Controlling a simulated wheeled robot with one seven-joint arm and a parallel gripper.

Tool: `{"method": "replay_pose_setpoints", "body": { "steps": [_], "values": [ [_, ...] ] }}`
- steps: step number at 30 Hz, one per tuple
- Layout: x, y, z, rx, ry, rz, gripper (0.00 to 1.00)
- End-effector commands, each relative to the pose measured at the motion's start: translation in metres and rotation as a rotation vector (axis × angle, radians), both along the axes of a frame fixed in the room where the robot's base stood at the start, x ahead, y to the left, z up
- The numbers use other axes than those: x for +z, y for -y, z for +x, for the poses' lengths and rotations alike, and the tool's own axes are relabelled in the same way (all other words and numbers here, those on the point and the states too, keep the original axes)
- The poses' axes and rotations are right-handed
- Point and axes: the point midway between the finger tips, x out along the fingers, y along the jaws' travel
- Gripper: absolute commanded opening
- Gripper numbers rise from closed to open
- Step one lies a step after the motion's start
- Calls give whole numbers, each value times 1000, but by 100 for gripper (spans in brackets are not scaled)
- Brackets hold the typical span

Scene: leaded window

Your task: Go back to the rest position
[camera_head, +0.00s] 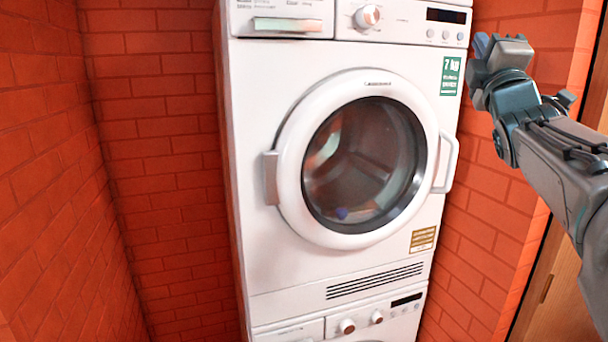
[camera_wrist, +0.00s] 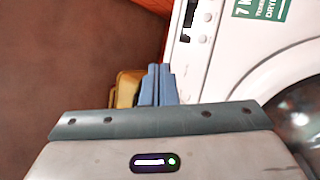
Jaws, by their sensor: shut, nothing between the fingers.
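My gripper (camera_head: 482,44) is at the upper right in the head view, at the end of my raised grey arm. It is beside the upper right corner of the white front-loading machine (camera_head: 262,170). In the wrist view, the two blue-grey fingers of my gripper (camera_wrist: 157,84) are together with nothing between them. The round door (camera_head: 290,180) of the machine is closed, and its dark glass shows some coloured items inside. The door handle (camera_head: 446,162) is on the right side of the door.
A second white machine (camera_head: 290,333) stands below the first. Orange brick walls (camera_head: 160,150) rise at the left and the right (camera_head: 500,220). A wooden door or panel (camera_head: 560,300) is at the lower right. In the wrist view, a yellowish object (camera_wrist: 125,90) is behind the fingers.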

Motion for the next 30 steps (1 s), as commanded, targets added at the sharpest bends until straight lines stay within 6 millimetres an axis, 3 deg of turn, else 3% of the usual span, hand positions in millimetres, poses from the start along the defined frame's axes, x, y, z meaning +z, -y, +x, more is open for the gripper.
{"method": "replay_pose_setpoints", "body": {
  "steps": [4, 11, 14, 17, 20, 24, 27, 30],
  "values": [
    [-30, 11, 1, 5, -90, 135, 0],
    [-100, -1, 8, 53, -285, 416, 0],
    [-148, -14, 5, 66, -410, 592, 0],
    [-213, -34, -8, 59, -573, 816, 0],
    [-282, -58, -34, 16, -746, 1045, 0],
    [-369, -93, -87, -105, -970, 1330, 0],
    [-420, -116, -132, -229, -1107, 1499, 0],
    [-458, -134, -176, -362, -1214, 1623, 0]
  ]
}}
